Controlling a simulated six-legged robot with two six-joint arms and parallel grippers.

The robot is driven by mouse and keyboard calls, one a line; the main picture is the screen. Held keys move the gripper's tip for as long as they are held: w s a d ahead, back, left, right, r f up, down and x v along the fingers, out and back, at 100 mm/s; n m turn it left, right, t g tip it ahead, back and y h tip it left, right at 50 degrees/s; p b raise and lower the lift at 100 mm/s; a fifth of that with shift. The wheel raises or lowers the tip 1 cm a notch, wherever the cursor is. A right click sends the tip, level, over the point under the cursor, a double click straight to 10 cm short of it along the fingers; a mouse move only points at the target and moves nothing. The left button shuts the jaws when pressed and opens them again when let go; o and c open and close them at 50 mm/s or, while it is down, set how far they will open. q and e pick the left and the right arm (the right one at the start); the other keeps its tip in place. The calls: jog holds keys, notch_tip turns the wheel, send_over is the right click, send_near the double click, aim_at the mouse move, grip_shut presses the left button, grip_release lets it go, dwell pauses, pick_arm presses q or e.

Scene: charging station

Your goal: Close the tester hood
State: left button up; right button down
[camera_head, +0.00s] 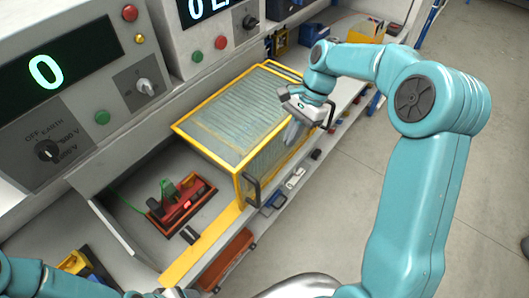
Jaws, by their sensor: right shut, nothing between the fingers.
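The tester hood (237,108) is a yellow-framed box with clear, ribbed panels, in the middle of the head view. It stands to the right of an open bay that holds a red tray (181,205) with a green and red device. A dark handle (252,189) is on the hood's near front corner. My left gripper (176,293) shows only in part at the bottom edge.
Grey control panels with a green display (45,72), knobs and buttons stand behind the bench. A yellow strip (200,250) runs along the bench's front edge. A red bin (233,258) is below it. The floor (320,220) at right is mostly clear.

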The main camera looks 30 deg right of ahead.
jog(key=s+a+f+b, duration=0.2)
jog(key=a+f+b, duration=0.4)
jog(key=a+f, duration=0.2)
jog(key=shift+w+a, duration=0.15)
dwell(0.5)
